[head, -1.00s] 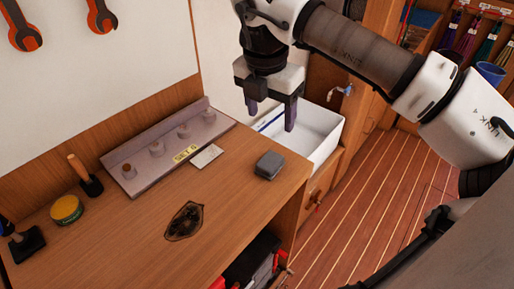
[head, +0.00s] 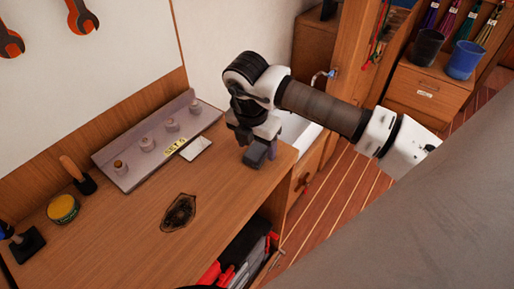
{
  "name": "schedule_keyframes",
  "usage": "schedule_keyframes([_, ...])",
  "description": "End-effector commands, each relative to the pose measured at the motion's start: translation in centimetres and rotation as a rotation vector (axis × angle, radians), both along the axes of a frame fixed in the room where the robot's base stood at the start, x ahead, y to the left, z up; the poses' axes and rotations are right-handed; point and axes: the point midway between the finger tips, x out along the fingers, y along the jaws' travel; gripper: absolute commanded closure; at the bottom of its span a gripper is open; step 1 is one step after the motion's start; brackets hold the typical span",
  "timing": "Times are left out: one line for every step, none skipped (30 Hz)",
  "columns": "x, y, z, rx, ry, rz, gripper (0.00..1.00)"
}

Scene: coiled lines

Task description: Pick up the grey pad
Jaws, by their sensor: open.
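The grey pad (head: 254,156) is a small dark grey block near the right end of the wooden workbench top. My gripper (head: 259,146) points down right at the pad, its fingers low over the bench. The jaws are open, with the pad's near part showing between or just in front of the fingers. My gripper and wrist hide the rest of the pad, so I cannot tell whether the fingers touch it.
A grey rack with several round pegs (head: 146,144) and a white card (head: 196,148) lie behind left. A dark oval item (head: 179,212) lies on the bench (head: 120,235). A white sink (head: 305,140) is beyond the right edge.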

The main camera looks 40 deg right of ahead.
Motion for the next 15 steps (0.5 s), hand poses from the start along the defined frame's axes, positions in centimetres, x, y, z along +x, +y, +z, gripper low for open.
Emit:
schedule_keyframes([0.02, -0.03, -0.36, 0.001, 0.000, 0.000, 0.35])
schedule_keyframes([0.03, -0.04, -0.56, 0.001, 0.000, 0.001, 0.35])
schedule_keyframes([0.03, -0.07, -0.74, 0.000, 0.000, 0.001, 0.35])
schedule_keyframes([0.04, -0.08, -0.82, 0.000, 0.000, 0.001, 0.35])
schedule_keyframes([0.03, -0.09, -0.85, 0.000, 0.000, 0.001, 0.35])
schedule_keyframes([0.04, -0.11, -0.87, -0.001, 0.000, 0.001, 0.35])
schedule_keyframes([0.04, -0.11, -0.87, -0.001, 0.000, 0.001, 0.35])
schedule_keyframes([0.04, -0.10, -0.86, -0.001, 0.000, 0.001, 0.35])
schedule_keyframes([0.04, -0.11, -0.86, -0.001, 0.000, 0.001, 0.35])
schedule_keyframes([0.04, -0.11, -0.85, -0.001, 0.000, 0.001, 0.37])
schedule_keyframes([0.04, -0.11, -0.85, -0.001, 0.000, 0.001, 0.41])
schedule_keyframes([0.04, -0.11, -0.84, -0.001, 0.000, 0.001, 0.46])
schedule_keyframes([0.04, -0.11, -0.84, -0.001, 0.000, 0.000, 0.50])
schedule_keyframes([0.04, -0.11, -0.84, -0.001, 0.000, 0.000, 0.54])
schedule_keyframes([0.04, -0.12, -0.83, -0.001, 0.000, 0.000, 0.59])
